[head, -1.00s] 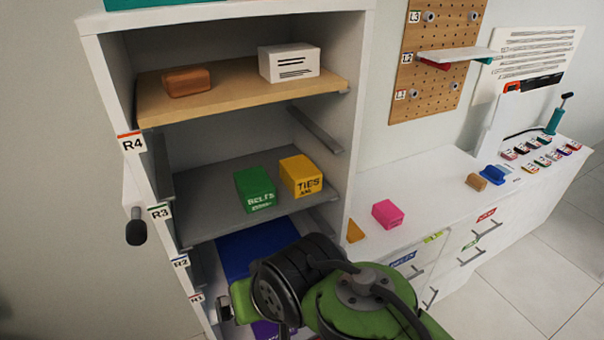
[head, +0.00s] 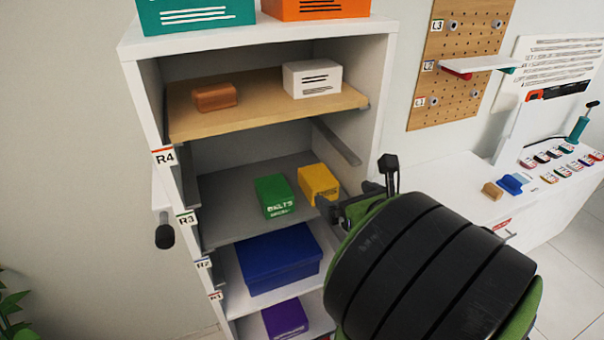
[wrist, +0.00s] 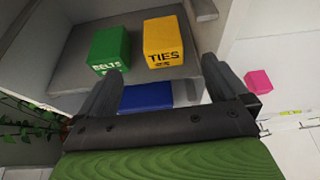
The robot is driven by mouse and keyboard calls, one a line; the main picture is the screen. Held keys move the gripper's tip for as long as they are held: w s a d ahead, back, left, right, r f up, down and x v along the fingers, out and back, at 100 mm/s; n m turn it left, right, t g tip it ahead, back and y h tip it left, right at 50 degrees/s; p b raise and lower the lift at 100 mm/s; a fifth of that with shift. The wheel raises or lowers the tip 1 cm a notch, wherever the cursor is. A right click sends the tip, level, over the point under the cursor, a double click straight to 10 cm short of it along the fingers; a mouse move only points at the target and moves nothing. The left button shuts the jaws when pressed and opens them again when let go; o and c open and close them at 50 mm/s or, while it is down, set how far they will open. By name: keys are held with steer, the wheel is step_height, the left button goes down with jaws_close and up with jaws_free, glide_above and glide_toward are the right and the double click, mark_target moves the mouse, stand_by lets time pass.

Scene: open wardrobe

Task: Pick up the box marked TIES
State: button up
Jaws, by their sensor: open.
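The yellow box marked TIES (head: 318,182) stands on the grey R3 shelf, right of the green BELTS box (head: 274,196). In the wrist view the TIES box (wrist: 165,42) shows its label facing me, with the BELTS box (wrist: 109,50) to its left. My gripper (wrist: 170,88) is open and empty; its two fingers point toward the shelf, with the TIES box beyond them and a gap between. In the head view my gripper (head: 328,205) is at the shelf's right front, partly covering the TIES box's lower front. Its fingertips are partly hidden there.
The grey shelf (head: 225,215) has a wooden shelf (head: 260,118) above it and a blue box (head: 278,260) below. The wardrobe's right side wall (head: 378,110) stands close to my arm. A pink block (wrist: 258,82) lies on the counter at right.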

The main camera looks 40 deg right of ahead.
mark_target(317, 178)
steer(key=p+x, duration=0.2)
steer(key=x, duration=0.1)
steer(key=p+x, duration=0.6)
steer(key=x, duration=0.1)
steer(key=shift+w+d+r, duration=0.1)
steer(key=shift+w+r, duration=0.05)
steer(key=shift+r, duration=0.15)
steer(key=x, duration=0.6)
steer(key=shift+s+d+f+p, duration=0.2)
steer(key=shift+f+p, duration=0.1)
steer(key=shift+p, duration=0.1)
steer(key=shift+s+a+r, duration=0.1)
steer(key=shift+s, duration=0.05)
steer(key=shift+c, duration=0.6)
steer(key=c, duration=1)
steer(key=shift+o, duration=0.2)
